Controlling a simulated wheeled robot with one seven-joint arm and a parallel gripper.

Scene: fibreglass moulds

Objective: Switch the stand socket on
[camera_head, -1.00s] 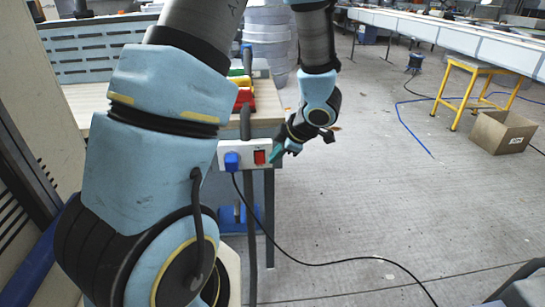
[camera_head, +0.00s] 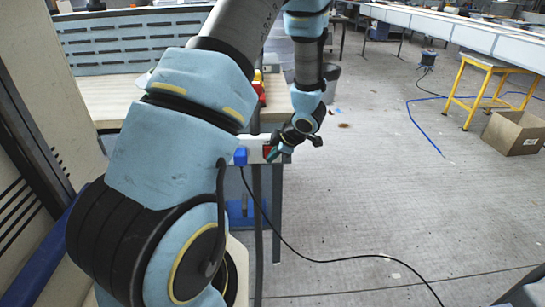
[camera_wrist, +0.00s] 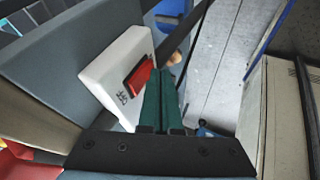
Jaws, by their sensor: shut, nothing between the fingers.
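The stand socket (camera_head: 254,157) is a white box on the end of the workbench. A blue plug (camera_head: 240,156) sits in its left part, with a black cable hanging down. A red rocker switch (camera_head: 267,150) is on its right part, partly covered by my gripper. My gripper (camera_head: 272,157) is shut and empty, its green fingers in front of the switch. In the wrist view, the red switch (camera_wrist: 138,77) is on the white socket face (camera_wrist: 105,75), with the fingertips (camera_wrist: 166,73) close beside it. I cannot tell whether they touch it.
The workbench (camera_head: 112,101) extends left behind my arm. The black cable (camera_head: 330,261) runs across the floor. A yellow stool (camera_head: 470,102) and a cardboard box (camera_head: 512,133) stand at the right. The floor between is mostly clear.

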